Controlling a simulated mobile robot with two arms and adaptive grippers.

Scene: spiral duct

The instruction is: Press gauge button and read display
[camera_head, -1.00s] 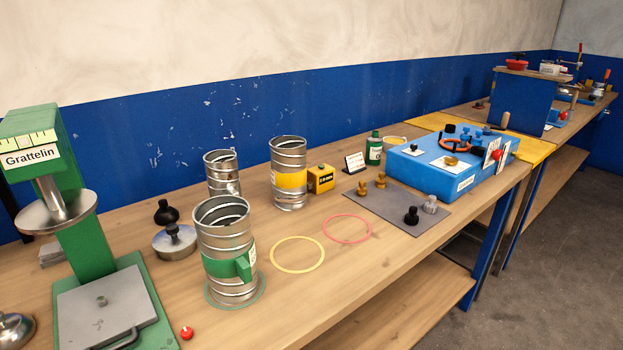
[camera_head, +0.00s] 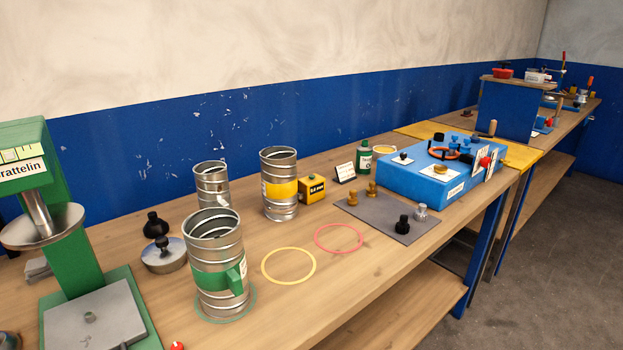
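A small yellow box (camera_head: 313,189), which looks like the gauge, stands on the wooden bench just right of the yellow-banded metal duct. Its front has a dark display with light characters too small to read surely. A button on it cannot be made out. The yellow-banded spiral duct (camera_head: 280,186) stands upright. A green-banded duct (camera_head: 217,266) with a green handle stands nearer, inside a green ring. A plain metal duct (camera_head: 212,185) stands behind. Neither of my grippers is in view.
A yellow ring (camera_head: 288,266) and a red ring (camera_head: 339,238) lie flat on the bench. A grey mat (camera_head: 385,220) holds several knobs. A blue machine (camera_head: 430,182) stands beyond. A green press (camera_head: 70,255) is at left. The floor (camera_head: 540,260) at right is clear.

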